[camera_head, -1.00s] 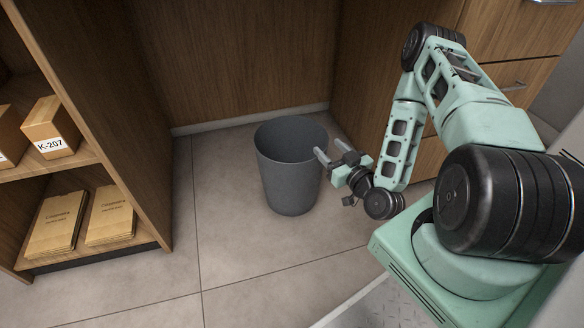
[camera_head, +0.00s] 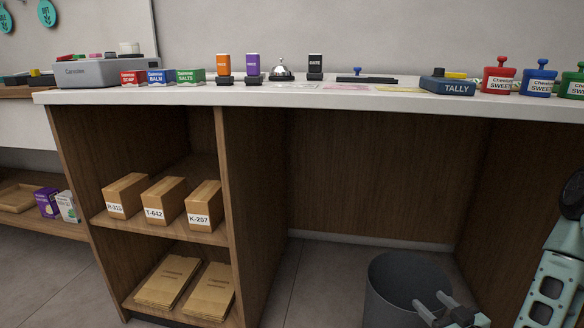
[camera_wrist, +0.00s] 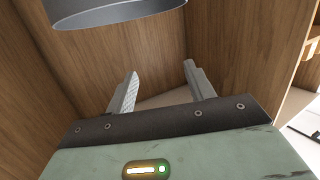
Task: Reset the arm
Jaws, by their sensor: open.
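My gripper (camera_head: 430,300) is at the bottom right of the head view. Its two fingers are apart with nothing between them. In the wrist view the open fingers (camera_wrist: 160,70) also show empty, with wood panels and a strip of floor beyond. My green arm (camera_head: 548,290) runs along the right edge of the head view, partly cut off.
A dark grey bin (camera_head: 392,282) stands on the floor under the counter (camera_head: 330,97), close to the gripper in the picture; its rim (camera_wrist: 115,14) shows in the wrist view. Left, a shelf holds boxes (camera_head: 163,200) and envelopes (camera_head: 168,280). Small goods line the countertop.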

